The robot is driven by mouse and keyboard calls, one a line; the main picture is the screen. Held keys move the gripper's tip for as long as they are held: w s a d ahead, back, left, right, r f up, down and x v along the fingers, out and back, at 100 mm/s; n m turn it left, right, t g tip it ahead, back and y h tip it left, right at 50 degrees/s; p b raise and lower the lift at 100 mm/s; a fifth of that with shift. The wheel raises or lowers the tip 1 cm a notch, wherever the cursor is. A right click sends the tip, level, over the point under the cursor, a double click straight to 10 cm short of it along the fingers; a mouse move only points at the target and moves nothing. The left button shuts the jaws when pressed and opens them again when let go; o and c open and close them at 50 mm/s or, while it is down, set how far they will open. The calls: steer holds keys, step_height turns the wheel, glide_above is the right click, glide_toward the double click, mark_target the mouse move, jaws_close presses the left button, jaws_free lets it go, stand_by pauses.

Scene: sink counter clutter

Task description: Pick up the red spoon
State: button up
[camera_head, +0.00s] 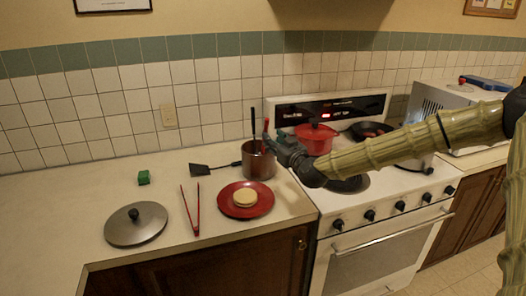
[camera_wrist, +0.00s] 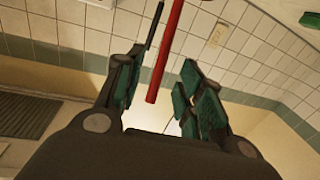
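The red spoon's handle (camera_wrist: 166,52) shows in the wrist view between the two fingers of my gripper (camera_wrist: 159,78), with gaps to both sides. My gripper is open. In the head view the red spoon (camera_head: 266,126) stands tilted up out of a brown metal pot (camera_head: 257,168), and its lower end is hidden inside. My gripper (camera_head: 271,142) is at the pot's upper right rim, close to the handle. I cannot tell whether it touches the handle.
A black-handled utensil (camera_head: 253,122) stands in the same pot and also shows near the left finger (camera_wrist: 154,22). A black spatula (camera_head: 202,169), red tongs (camera_head: 191,210), red plate (camera_head: 264,208) and lid (camera_head: 136,235) lie left. A red pot (camera_head: 314,142) stands on the stove.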

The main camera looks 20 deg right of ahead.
steer(key=w+f, duration=0.1)
steer(key=w, duration=0.1)
steer(key=p, duration=0.3)
glide_above(263, 148)
steer(key=s, duration=0.1)
steer(key=shift+s+d+r, duration=0.15)
steer(key=shift+d+r, duration=0.1)
steer(key=shift+r, duration=0.05)
jaws_close()
